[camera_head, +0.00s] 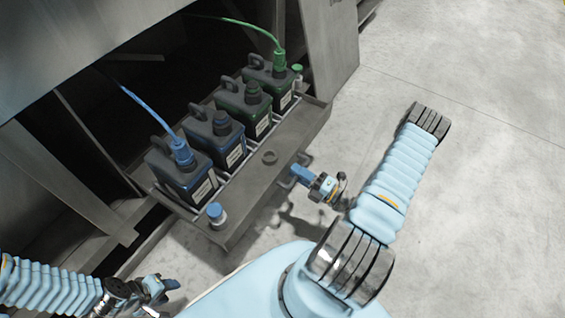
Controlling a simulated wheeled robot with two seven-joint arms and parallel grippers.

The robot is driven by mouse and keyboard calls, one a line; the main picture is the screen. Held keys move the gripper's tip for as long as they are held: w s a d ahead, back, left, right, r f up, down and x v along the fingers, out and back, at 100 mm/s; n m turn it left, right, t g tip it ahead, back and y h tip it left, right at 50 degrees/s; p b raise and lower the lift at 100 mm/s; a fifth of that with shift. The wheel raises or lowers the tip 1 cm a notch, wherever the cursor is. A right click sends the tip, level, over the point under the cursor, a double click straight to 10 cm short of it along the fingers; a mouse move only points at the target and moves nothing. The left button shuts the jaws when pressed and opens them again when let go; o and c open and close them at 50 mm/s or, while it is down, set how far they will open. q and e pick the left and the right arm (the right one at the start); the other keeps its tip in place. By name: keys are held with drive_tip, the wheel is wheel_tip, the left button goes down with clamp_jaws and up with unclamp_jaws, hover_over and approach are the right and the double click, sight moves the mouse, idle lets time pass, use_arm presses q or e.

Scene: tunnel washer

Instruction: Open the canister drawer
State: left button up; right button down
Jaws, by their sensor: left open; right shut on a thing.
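The canister drawer (262,190) is a grey metal tray that sticks out from under the machine. It carries a row of several canisters, with a blue-capped canister (187,172) at the left end and a green-capped canister (273,82) at the right end. A handle (289,183) is on the drawer's front. My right gripper (298,174) is at the handle and shut on it; its fingertips partly hide the handle. My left gripper (172,284) is open and empty, low in the picture, apart from the drawer.
A blue hose (146,110) and a green hose (243,23) run from the end canisters into the dark space under the machine. A loose blue cap (215,211) stands at the drawer's front left corner. The concrete floor (480,170) to the right is clear.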

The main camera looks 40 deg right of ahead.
drive_tip(key=shift+r+v, duration=0.15)
drive_tip(key=shift+v, duration=0.6)
drive_tip(key=shift+r+v, duration=0.15)
drive_tip(key=shift+v, duration=0.55)
drive_tip(key=c, duration=1.2)
unclamp_jaws()
drive_tip(key=shift+o, duration=0.2)
drive_tip(key=v, duration=1.4)
drive_tip(key=shift+b, duration=0.35)
